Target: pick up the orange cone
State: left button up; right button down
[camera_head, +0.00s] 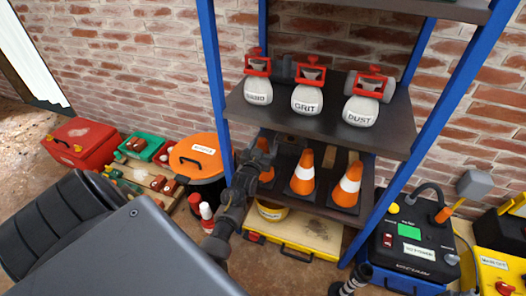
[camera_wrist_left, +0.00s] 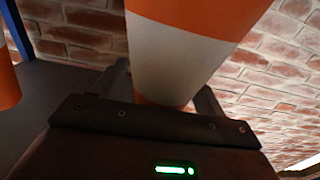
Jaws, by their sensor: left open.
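Three orange cones with white bands stand on the lower shelf in the head view: a left one (camera_head: 267,175), a middle one (camera_head: 303,173) and a right one (camera_head: 348,185). My left gripper (camera_head: 257,158) is at the left cone and partly hides it. In the left wrist view a cone (camera_wrist_left: 180,55) fills the space in front of my open left gripper (camera_wrist_left: 165,95), its white band and lower orange part reaching down between the two fingers. Whether the fingers touch it cannot be told. My right gripper is not clearly seen.
Blue posts (camera_head: 214,75) frame the shelves. The upper shelf (camera_head: 270,117) holds three white jugs with red tops, close above the cones. A yellow case (camera_head: 312,233) lies below. A vacuum (camera_head: 420,238) stands right; an orange-lidded bucket (camera_head: 196,157) stands left. Another cone edge (camera_wrist_left: 6,80) shows in the wrist view.

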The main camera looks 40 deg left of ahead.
pick_arm(q)
jog(key=shift+c, duration=0.4)
grip_shut()
